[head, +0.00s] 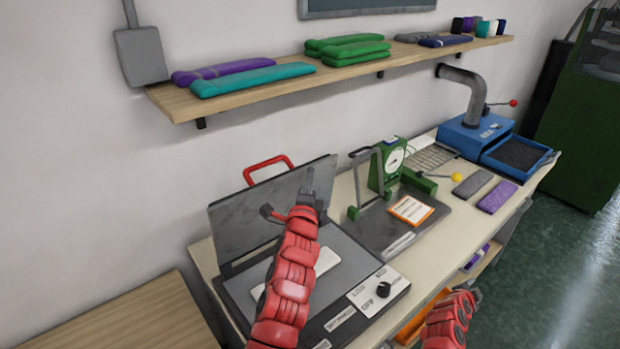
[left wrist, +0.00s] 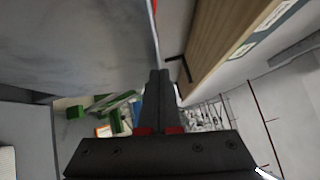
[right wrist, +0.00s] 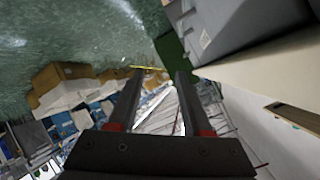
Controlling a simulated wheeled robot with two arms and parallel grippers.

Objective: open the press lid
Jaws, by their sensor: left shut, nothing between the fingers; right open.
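The press (head: 350,250) stands on the bench with a dark flat bed and a front panel with a black knob. Its grey lid (head: 245,220) stands raised, nearly upright, at the back of the bed. A red handle (head: 268,162) sticks up from the lid's top edge. My left gripper (head: 309,178) is shut and empty, in front of the lid's right part; whether it touches the lid cannot be told. Its closed fingers also show in the left wrist view (left wrist: 158,75), beside a large grey surface. My right gripper (right wrist: 158,75) is open and empty, away from the press.
A white piece (head: 326,261) lies on the press bed, partly hidden by my left arm. A green dial device (head: 388,163) and an orange-edged card (head: 411,210) are to the right. A wooden shelf (head: 420,52) with folded knits hangs above. A blue machine (head: 472,136) stands further right.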

